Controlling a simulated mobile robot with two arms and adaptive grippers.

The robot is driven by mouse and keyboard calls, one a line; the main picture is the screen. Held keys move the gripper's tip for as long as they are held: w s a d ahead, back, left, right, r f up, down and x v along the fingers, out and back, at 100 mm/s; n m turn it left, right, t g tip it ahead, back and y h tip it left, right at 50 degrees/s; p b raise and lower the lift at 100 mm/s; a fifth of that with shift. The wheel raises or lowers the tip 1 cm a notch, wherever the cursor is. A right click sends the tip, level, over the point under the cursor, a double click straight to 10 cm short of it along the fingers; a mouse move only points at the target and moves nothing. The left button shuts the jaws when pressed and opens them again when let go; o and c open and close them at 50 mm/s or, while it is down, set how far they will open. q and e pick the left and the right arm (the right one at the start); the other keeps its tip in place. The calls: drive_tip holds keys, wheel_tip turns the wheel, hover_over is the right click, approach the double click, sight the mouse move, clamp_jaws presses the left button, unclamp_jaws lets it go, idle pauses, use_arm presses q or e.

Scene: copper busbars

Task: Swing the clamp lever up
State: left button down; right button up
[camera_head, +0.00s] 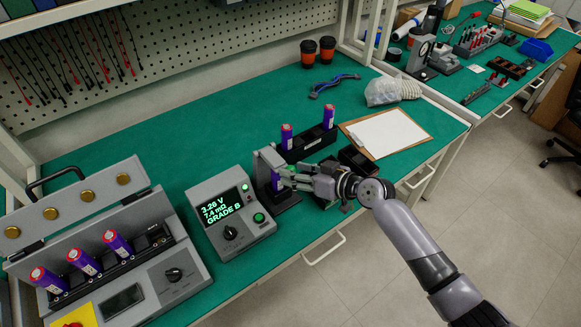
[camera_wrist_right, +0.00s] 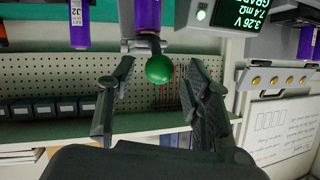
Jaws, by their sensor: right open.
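The clamp stand (camera_head: 268,165) is a grey upright block on a dark base, right of the meter, with a purple cell (camera_head: 276,181) in it. In the right wrist view the lever's green ball knob (camera_wrist_right: 159,69) sits between the spread fingers of my right gripper (camera_wrist_right: 160,76), just below the purple cell (camera_wrist_right: 147,14). The fingers stand apart from the knob on both sides. My left gripper is not in view.
The meter (camera_head: 232,212) reads 3.26 V, 7.4 mΩ, GRADE B. A grey station (camera_head: 185,270) with several purple cells stands at left. Behind the gripper are a black rack (camera_head: 308,143) with two purple cells and a clipboard (camera_head: 388,133). The green bench (camera_head: 215,150) behind the meter is clear.

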sight(277, 160)
drive_tip(key=shift+x, duration=1.25)
drive_tip(key=shift+c, duration=0.2)
clamp_jaws()
